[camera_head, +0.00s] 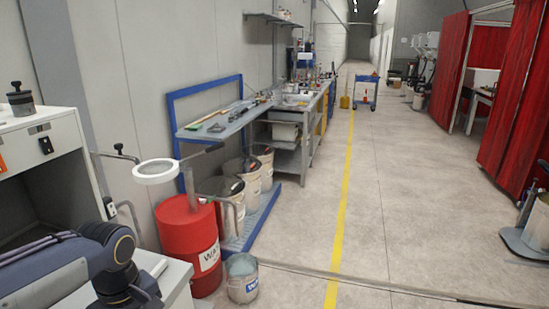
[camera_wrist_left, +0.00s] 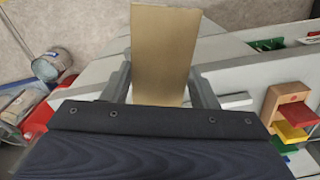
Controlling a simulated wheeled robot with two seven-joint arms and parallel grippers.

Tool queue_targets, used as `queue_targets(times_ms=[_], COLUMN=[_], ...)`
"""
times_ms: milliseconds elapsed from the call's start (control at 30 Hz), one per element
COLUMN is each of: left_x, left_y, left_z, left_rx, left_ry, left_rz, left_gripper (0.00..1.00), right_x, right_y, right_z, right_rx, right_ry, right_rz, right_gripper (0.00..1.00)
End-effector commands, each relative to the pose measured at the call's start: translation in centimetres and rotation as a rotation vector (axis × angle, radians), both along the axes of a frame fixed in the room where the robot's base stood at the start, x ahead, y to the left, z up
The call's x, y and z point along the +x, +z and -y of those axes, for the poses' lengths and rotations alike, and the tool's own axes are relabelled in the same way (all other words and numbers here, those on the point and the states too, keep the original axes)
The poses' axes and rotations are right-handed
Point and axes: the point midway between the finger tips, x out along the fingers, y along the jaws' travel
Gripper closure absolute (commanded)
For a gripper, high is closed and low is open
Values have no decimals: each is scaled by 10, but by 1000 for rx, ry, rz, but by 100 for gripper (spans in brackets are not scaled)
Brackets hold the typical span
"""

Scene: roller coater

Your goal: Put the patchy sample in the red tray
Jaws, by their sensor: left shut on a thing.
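In the left wrist view my left gripper (camera_wrist_left: 162,88) is shut on a flat tan panel (camera_wrist_left: 164,45). The panel stands up between the two fingers, and its visible face looks mostly even in colour; I cannot tell whether it is patchy. My gripper holds it beside a pale bench or cabinet edge. In the head view only a dark link of my left arm shows at lower left. My right gripper is out of view.
A green tray-like item (camera_wrist_left: 268,44) lies at upper right. A red drum (camera_head: 187,235) and a bucket (camera_head: 241,278) stand by a blue-framed bench (camera_head: 222,128).

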Motion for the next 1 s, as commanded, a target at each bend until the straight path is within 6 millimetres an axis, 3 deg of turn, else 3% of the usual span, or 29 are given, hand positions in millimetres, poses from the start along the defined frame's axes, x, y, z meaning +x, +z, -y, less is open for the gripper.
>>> queue_targets(times_ms=[167, 500, 600, 733, 900, 1000], left_x=[16, 65, 77, 86, 85, 85], left_y=[-43, -160, -184, -202, -199, -199], left_z=[12, 44, 51, 56, 54, 54], left_rx=[-1, -7, -5, -4, -2, -1], left_ry=[-205, -778, -908, -1006, -995, -995], left_rz=[-7, -8, -3, 2, 4, 4], left_gripper=[69, 69, 69, 69, 69, 69], right_x=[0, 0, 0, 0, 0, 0], right_y=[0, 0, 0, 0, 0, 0], right_z=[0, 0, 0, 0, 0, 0], right_rx=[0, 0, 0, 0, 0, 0], right_ry=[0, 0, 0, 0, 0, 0], right_rz=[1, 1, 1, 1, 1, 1], right_gripper=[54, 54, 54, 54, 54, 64])
